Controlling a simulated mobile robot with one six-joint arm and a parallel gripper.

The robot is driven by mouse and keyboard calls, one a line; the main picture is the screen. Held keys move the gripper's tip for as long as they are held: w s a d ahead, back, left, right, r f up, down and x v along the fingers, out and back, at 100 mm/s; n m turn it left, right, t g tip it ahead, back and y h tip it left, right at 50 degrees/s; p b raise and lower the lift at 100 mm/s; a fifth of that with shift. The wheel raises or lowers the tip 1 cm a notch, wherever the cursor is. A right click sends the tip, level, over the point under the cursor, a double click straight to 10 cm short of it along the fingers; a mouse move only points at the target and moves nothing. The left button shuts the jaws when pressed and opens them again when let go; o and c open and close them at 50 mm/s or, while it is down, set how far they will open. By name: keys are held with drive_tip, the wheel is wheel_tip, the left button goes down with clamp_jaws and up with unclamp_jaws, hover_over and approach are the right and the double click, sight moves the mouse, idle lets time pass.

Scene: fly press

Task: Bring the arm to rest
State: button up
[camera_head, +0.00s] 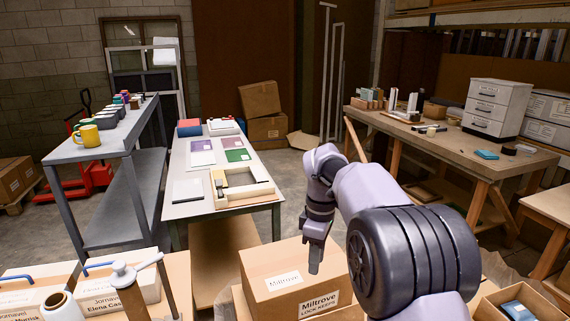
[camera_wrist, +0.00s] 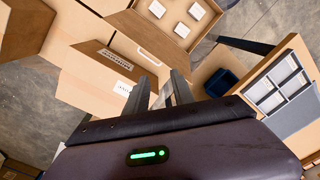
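My arm reaches in from the lower right of the head view, bent at the elbow. My gripper (camera_head: 315,266) hangs pointing down, in front of or over the cardboard box marked Miltrove (camera_head: 268,290). In the wrist view, the two dark fingers of my gripper (camera_wrist: 161,92) stand apart with a gap between them. Nothing is held in the gap. Cardboard boxes show beyond the fingertips. I cannot tell how far the fingertips are from the box.
A table (camera_head: 181,211) with panels and a wooden frame (camera_head: 240,190) stands ahead. A grey shelf table (camera_head: 75,152) with mugs is at left. A workbench (camera_head: 440,142) with a drawer unit (camera_head: 495,107) is at right. Open floor lies between the table and workbench.

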drive_tip(key=s+d+r+m+t, duration=0.1)
drive_tip(key=s+r+m+t, duration=0.1)
drive_tip(key=s+r+m, duration=0.5)
drive_tip(key=s+d+f+m+t+y, duration=0.1)
drive_tip(key=s+m+t, duration=0.3)
drive_tip(key=s+m, duration=0.7)
drive_tip(key=s, duration=1.3)
drive_tip(key=shift+s+f+y+b, duration=0.2)
drive_tip(key=shift+y+b, duration=0.15)
drive_tip(key=shift+y, duration=0.05)
